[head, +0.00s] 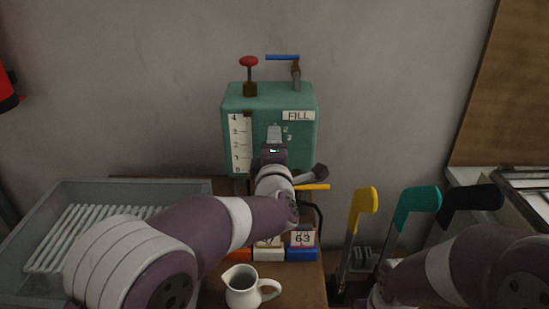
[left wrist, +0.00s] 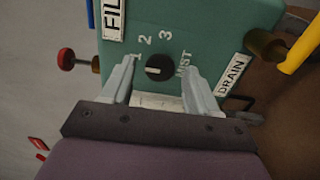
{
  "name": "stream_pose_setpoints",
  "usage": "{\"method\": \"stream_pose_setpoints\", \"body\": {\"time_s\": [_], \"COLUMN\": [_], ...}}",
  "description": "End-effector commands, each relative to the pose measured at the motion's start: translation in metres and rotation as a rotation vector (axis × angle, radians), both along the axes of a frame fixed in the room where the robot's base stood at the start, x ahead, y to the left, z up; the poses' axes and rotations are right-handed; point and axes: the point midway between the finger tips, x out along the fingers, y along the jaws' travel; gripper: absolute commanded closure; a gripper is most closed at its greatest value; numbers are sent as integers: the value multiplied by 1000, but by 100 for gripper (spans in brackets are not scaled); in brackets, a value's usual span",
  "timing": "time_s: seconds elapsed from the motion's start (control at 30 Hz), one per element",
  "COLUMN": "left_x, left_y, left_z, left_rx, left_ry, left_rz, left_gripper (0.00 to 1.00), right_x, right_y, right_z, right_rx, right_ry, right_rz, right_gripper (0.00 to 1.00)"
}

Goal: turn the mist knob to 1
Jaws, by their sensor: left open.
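The mist knob (left wrist: 160,67) is a small round black knob on the front of the green tank (head: 300,150). The digits 1, 2, 3 and a MIST label ring it. Its white mark shows on the knob's left side in the left wrist view, nearest the 1 among the digits. My left gripper (left wrist: 159,65) is open in front of the tank, one finger on each side of the knob. I cannot tell whether the fingers touch it. In the head view my left gripper (head: 273,134) hides the knob. My right arm is at lower right; its gripper is out of view.
A red valve (head: 249,62) and blue lever (head: 282,57) top the tank; a yellow lever (head: 313,187) is below. A white jug (head: 243,287), number blocks (head: 302,239) and grey tray (head: 190,191) stand nearby. Yellow, teal and black foot-shaped forms (head: 417,203) stand at right.

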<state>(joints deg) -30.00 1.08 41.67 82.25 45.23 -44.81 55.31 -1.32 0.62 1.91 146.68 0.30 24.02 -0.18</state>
Motion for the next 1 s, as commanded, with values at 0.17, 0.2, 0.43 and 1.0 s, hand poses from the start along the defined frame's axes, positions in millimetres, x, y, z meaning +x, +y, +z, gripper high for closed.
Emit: {"method": "stream_pose_setpoints", "body": {"time_s": [0.17, 0.2, 0.43, 1.0], "left_x": [-39, -50, -103, -120], "left_y": [-1, -1, -1, 0], "left_z": [0, 0, 0, -1], "left_rx": [-1, -2, 1, 0], "left_ry": [0, -1, 1, 2], "left_rz": [-5, -3, -4, -1], "left_gripper": [40, 40, 40, 40], "right_x": [0, 0, 0, 0], "right_y": [0, 0, 0, 0], "right_z": [-2, -3, -3, -2], "right_rx": [0, 0, 0, 0], "right_ry": [0, 0, 0, 0], "right_rz": [0, 0, 0, 0], "right_gripper": [61, 61, 61, 61]}}
